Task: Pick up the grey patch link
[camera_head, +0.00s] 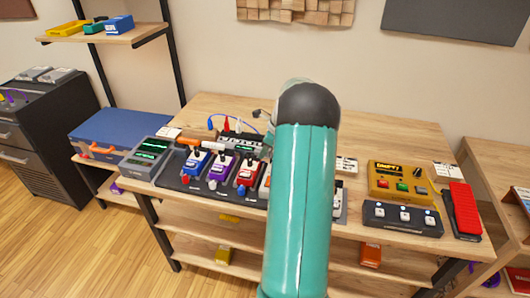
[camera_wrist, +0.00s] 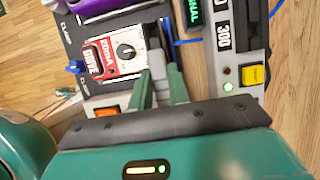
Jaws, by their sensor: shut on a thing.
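My gripper (camera_wrist: 160,84) shows in the wrist view with its two green fingers close together, shut on a small grey piece, which I take for the grey patch link (camera_wrist: 157,68). The piece sits between the fingertips, right beside a red and white drive pedal (camera_wrist: 112,56). I cannot tell whether it touches the pedal or is clear of the board. In the head view my green arm covers most of the gripper, and the link cannot be made out there.
A pedalboard (camera_head: 195,184) on the wooden table holds several pedals, including a blue one (camera_head: 194,165) and a purple one (camera_head: 221,168). A yellow unit (camera_head: 394,182), a black footswitch (camera_head: 402,217) and a red pedal (camera_head: 464,208) stand to the right. Cables (camera_head: 236,123) lie behind the pedals.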

